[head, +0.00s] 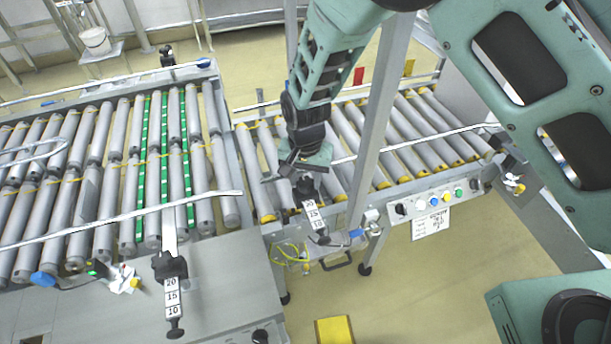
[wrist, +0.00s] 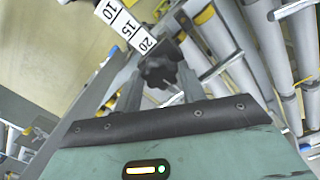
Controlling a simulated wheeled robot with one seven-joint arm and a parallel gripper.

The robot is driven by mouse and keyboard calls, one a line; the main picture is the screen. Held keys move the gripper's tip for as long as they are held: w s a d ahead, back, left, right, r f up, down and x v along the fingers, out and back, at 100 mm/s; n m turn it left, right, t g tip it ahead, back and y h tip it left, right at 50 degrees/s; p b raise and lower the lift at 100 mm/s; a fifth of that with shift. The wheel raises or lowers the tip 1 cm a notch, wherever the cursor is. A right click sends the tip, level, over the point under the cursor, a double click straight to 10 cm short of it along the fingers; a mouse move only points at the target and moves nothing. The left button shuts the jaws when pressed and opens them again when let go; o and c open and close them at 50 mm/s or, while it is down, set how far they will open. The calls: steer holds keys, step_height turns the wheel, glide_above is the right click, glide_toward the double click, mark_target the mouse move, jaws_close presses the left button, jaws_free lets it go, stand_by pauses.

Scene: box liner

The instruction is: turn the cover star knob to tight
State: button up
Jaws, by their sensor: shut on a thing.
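The black star knob (head: 306,187) is at the frame of the far roller conveyor, beside a white scale marked 20, 15, 10. In the wrist view the star knob (wrist: 158,70) shows its dark lobes between the two grey fingers. My gripper (head: 303,176) reaches down to it from above, and in the wrist view my gripper (wrist: 161,80) is shut on the knob. The lower part of the knob is hidden by the fingers and the gripper body. Its tightness cannot be told.
A second dark knob (head: 169,267) with a similar scale stands on the near conveyor's edge. A grey upright post (head: 378,115) rises right of my gripper. A panel of coloured buttons (head: 435,199) and a small latch with a blue handle (head: 356,233) are nearby.

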mark_target(305, 182)
steer(key=shift+m, duration=0.6)
steer(key=o, duration=1)
steer(key=shift+c, duration=0.2)
steer(key=shift+r, duration=0.1)
step_height(305, 182, up, 17)
steer(key=b, duration=0.1)
steer(key=shift+r+b, duration=0.15)
steer(key=shift+b, duration=0.2)
steer(key=s+d+r+n, duration=0.2)
steer(key=s+d+n, duration=0.4)
steer(key=s, duration=0.6)
steer(key=s+d+r+n, duration=0.2)
steer(key=s+d+n, duration=0.4)
steer(key=s, duration=0.6)
steer(key=shift+s+r+y, duration=0.15)
steer(key=shift+s+y, duration=0.1)
steer(key=shift+y, duration=0.05)
